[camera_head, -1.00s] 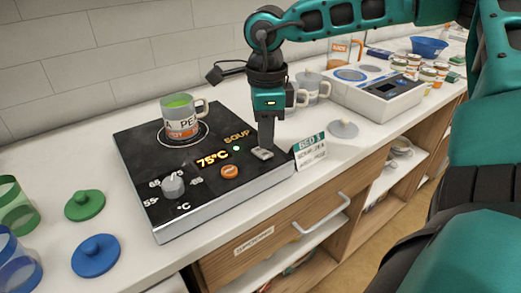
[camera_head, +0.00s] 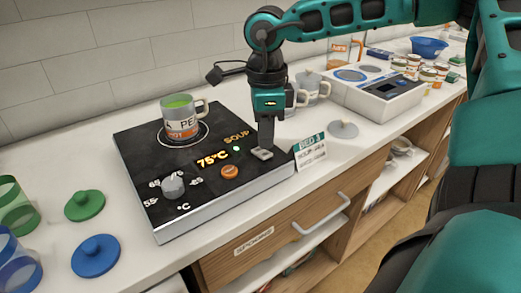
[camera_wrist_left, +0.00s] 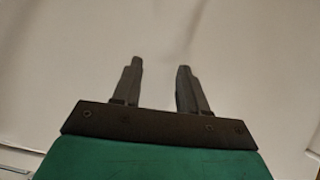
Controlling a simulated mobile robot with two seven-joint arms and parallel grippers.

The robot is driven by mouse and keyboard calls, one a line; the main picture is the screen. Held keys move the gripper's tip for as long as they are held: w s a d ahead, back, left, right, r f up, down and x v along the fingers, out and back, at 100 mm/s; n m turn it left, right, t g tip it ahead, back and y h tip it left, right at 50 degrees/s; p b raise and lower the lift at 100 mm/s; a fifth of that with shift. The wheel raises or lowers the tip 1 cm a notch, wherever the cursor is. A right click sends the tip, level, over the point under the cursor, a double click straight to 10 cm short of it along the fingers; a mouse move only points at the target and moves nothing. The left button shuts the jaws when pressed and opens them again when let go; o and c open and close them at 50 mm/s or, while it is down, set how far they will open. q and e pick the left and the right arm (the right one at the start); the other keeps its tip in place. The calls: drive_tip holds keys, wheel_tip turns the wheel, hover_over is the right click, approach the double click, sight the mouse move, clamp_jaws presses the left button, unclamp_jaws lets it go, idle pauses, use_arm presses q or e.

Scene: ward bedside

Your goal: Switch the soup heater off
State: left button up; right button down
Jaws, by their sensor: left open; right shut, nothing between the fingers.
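The soup heater (camera_head: 143,150) is a black-topped box on the counter in the head view. Its display (camera_head: 212,159) reads 75°C beside the word SOUP, and a small green light (camera_head: 237,149) is lit. It has an orange button (camera_head: 230,172), a grey knob (camera_head: 173,187) and a grey switch (camera_head: 262,154) at its right edge. My right gripper (camera_head: 265,146) is shut and points down at the switch; its tips hide part of it, and I cannot tell whether they touch. My left gripper (camera_wrist_left: 158,75) is open and empty in the left wrist view.
A grey mug with green contents (camera_head: 181,123) stands on the heater's ring. A BED 3 card (camera_head: 311,152) and a grey lid (camera_head: 343,129) are to the right. Green (camera_head: 85,205) and blue (camera_head: 96,256) lids lie at the left. Mugs stand behind my right gripper.

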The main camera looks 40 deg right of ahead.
sight(266, 154)
idle(0.5)
drive_tip(key=shift+f+b, duration=1.1)
drive_tip(key=shift+b, duration=0.05)
drive_tip(key=shift+r, duration=0.15)
drive_tip(key=shift+r+p, duration=2)
drive_tip(key=shift+r, duration=1.45)
